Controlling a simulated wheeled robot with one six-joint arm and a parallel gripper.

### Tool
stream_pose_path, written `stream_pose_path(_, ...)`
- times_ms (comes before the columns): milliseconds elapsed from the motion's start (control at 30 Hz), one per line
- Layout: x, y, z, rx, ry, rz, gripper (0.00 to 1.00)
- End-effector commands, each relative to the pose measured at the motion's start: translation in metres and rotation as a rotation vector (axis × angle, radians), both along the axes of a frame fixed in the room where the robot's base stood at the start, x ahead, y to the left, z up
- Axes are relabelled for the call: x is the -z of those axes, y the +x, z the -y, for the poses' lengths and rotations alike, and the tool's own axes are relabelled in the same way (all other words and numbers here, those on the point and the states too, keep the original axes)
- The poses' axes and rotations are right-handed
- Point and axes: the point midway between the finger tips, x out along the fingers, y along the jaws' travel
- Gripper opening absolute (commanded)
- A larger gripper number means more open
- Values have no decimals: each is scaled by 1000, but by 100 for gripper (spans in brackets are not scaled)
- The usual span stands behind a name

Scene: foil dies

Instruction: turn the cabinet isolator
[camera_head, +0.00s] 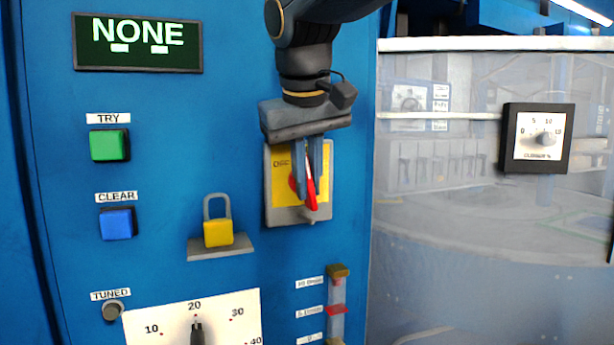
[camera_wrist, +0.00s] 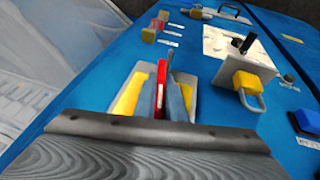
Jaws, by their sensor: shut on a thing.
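The cabinet isolator (camera_head: 283,213) is a yellow plate on a grey backing, set in the blue cabinet front, with a red handle (camera_head: 311,190). In the head view my gripper (camera_head: 307,192) reaches down over it from above, and its fingers are closed around the red handle. The handle stands near upright, slightly tilted. In the wrist view the red handle (camera_wrist: 161,88) shows between the two fingers, with the yellow plate (camera_wrist: 129,95) on both sides. My fingers hide part of the plate and its lettering.
A yellow padlock (camera_head: 218,233) stands on a small grey shelf left of the isolator. Green (camera_head: 110,145) and blue (camera_head: 118,223) buttons, a display reading NONE (camera_head: 137,43), a dial (camera_head: 160,328) and a slider gauge (camera_head: 337,310) share the panel. A clear screen (camera_head: 450,240) with a meter lies right.

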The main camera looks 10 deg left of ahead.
Motion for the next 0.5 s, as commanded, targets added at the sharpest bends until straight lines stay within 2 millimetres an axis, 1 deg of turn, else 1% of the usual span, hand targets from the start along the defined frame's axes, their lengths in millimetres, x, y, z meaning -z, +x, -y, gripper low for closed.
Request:
stream_pose_path(33, -1, -2, -3, -7, -35, 20, 0)
stream_pose_path(500, 2, -2, -4, -5, -412, 253, 0)
